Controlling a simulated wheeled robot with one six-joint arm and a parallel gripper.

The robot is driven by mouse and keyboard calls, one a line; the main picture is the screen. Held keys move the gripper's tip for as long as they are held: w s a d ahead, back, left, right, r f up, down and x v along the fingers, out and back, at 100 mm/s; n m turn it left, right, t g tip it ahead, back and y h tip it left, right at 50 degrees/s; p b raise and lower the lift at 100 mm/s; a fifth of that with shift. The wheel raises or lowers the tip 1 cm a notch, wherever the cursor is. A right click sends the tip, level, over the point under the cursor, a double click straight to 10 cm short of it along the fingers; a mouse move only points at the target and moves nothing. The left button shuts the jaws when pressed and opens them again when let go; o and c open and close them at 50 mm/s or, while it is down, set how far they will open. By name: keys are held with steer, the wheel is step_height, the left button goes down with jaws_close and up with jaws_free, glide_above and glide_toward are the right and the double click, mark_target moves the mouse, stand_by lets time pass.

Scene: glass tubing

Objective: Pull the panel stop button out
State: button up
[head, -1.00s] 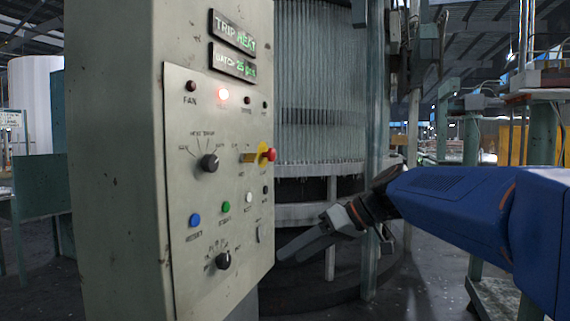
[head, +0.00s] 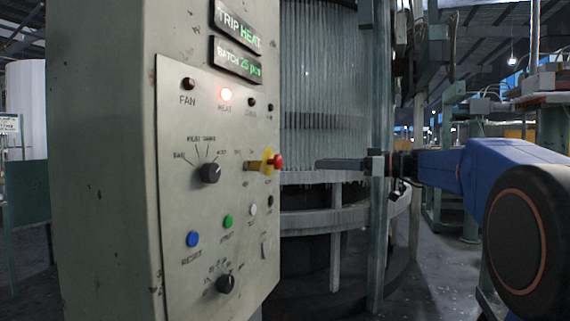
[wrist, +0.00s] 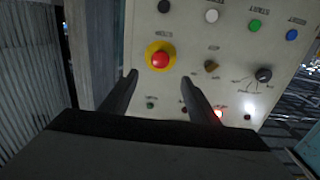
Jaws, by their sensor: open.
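The stop button is a red mushroom head (head: 278,161) on a yellow collar (head: 267,160), on the right part of the pale panel (head: 180,130) in the head view. In the wrist view the red button (wrist: 160,60) sits in its yellow ring, just beyond the fingertips and between their lines. My gripper (head: 322,164) is to the right of the button at about its height, pointing at the panel. In the wrist view my gripper (wrist: 160,78) has its two dark fingers spread apart with nothing between them. A gap shows between the fingers and the button in the head view.
Around the button are a black selector knob (head: 210,173), a blue button (head: 192,239), a green button (head: 228,221) and a lit red HEAT lamp (head: 226,94). A post (head: 377,220) and a machine with hanging glass tubes (head: 320,80) stand behind my gripper.

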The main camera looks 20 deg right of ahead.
mark_target(281, 162)
steer(key=x, duration=1.4)
